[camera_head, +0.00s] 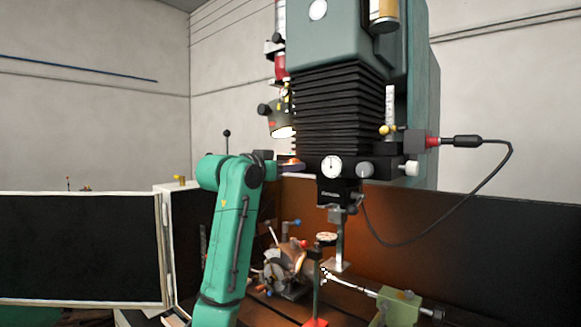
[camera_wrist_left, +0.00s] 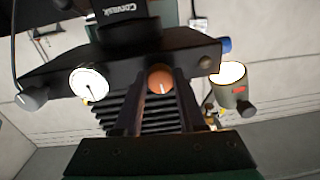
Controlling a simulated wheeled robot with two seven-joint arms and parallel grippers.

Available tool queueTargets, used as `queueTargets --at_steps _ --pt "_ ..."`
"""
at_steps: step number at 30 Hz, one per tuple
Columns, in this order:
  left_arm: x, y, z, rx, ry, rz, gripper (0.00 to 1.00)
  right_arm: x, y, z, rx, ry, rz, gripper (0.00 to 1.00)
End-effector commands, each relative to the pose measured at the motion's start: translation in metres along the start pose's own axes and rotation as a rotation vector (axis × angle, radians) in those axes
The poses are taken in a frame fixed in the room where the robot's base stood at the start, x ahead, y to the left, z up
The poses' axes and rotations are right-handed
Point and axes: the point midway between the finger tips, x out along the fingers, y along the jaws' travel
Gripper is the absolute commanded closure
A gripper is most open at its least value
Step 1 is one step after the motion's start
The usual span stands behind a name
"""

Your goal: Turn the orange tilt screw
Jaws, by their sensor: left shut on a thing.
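The orange tilt screw (camera_wrist_left: 161,79) is a round orange knob with a pale index line, on the front of a black head block. In the left wrist view it sits between the two dark fingers of my left gripper (camera_wrist_left: 160,88), which is shut on it. In the head view my green left arm rises from the bottom and my left gripper (camera_head: 285,163) reaches right to the side of the machine head. There the screw is mostly hidden by the gripper. My right gripper is not in view.
A white dial gauge (camera_head: 330,165) sits close right of my left gripper. A lit lamp (camera_head: 281,121) hangs just above it. Below are a chuck fixture (camera_head: 287,268) and a red-based stand (camera_head: 316,290). A black cable (camera_head: 452,213) loops at the right.

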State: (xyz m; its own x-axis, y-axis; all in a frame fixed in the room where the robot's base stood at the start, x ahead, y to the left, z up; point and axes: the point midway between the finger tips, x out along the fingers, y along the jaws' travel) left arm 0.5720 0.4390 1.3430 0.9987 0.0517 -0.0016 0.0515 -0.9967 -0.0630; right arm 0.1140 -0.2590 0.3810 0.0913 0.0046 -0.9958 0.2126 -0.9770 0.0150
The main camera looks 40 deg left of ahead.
Motion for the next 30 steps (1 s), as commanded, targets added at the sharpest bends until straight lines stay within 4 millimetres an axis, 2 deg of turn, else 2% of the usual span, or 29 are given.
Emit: queueTargets --at_steps 1,8,9,10,11,19,22,26,30 --pt "0.002 0.001 0.005 0.001 -0.013 0.003 1.0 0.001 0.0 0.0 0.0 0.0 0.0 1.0" --pt "0.002 0.001 0.005 0.0 -0.013 0.003 1.0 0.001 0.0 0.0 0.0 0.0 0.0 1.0" --pt "0.002 0.001 0.005 0.0 -0.013 0.003 0.45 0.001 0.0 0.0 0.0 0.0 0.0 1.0" --pt "0.002 0.001 0.004 0.0 -0.012 0.003 0.34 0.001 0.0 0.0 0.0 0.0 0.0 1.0" --pt "0.002 0.001 0.004 0.0 -0.011 0.003 0.3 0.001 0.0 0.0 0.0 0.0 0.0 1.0" --pt "0.0 0.001 0.002 -0.001 -0.004 0.001 0.3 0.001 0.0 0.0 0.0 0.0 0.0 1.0" --pt "-0.006 0.0 0.003 0.0 -0.002 0.0 0.3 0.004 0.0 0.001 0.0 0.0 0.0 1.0" --pt "-0.031 0.0 0.005 0.002 0.0 -0.002 0.3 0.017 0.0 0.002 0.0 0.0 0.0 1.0" --pt "-0.074 0.0 0.006 0.002 0.0 -0.003 0.3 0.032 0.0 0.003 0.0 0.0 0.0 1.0"
